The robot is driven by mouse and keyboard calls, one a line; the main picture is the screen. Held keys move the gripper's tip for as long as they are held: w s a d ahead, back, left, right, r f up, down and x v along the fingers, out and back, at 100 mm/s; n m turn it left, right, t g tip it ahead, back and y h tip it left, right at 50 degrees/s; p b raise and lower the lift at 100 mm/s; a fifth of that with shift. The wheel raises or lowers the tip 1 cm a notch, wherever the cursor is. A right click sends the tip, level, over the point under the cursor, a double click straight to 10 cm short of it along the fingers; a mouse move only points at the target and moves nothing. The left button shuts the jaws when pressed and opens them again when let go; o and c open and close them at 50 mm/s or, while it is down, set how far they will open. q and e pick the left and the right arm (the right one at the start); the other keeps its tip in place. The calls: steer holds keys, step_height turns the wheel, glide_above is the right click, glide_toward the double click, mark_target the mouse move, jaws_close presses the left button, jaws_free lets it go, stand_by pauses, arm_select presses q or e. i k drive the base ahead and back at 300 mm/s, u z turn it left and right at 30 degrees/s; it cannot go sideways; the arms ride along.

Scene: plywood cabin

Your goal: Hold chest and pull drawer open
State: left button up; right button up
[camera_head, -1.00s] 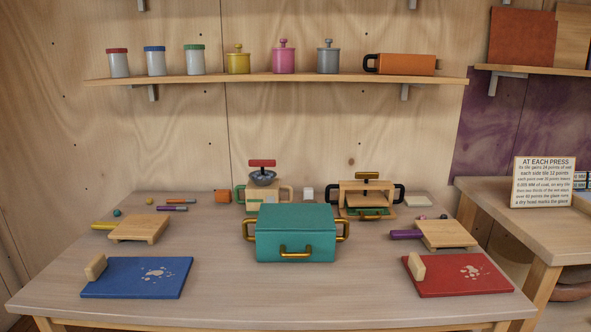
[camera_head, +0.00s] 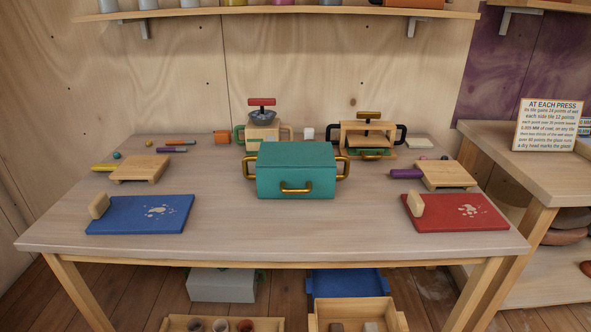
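A teal chest (camera_head: 296,170) stands upright near the middle of the table. It has a brass handle on its left side (camera_head: 249,168), another on its right side (camera_head: 343,165), and a brass pull (camera_head: 296,187) on its front face. The front looks closed, and no gap of an open drawer shows. Neither of my grippers is in the head view, and nothing touches the chest's handles.
A blue board (camera_head: 140,219) lies at the front left of the table (camera_head: 290,236), a red board (camera_head: 455,222) at the front right. Two presses (camera_head: 262,133) (camera_head: 367,137) stand behind the chest. The tabletop in front of the chest is clear. Boxes and trays sit on the floor below.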

mark_target(271, 183)
steer(key=k, duration=0.1)
steer(key=z, duration=0.5)
steer(key=i, duration=1)
steer(key=u, duration=0.4)
steer(key=k, duration=0.75)
steer(key=i, duration=0.75)
steer(key=u, duration=0.1)
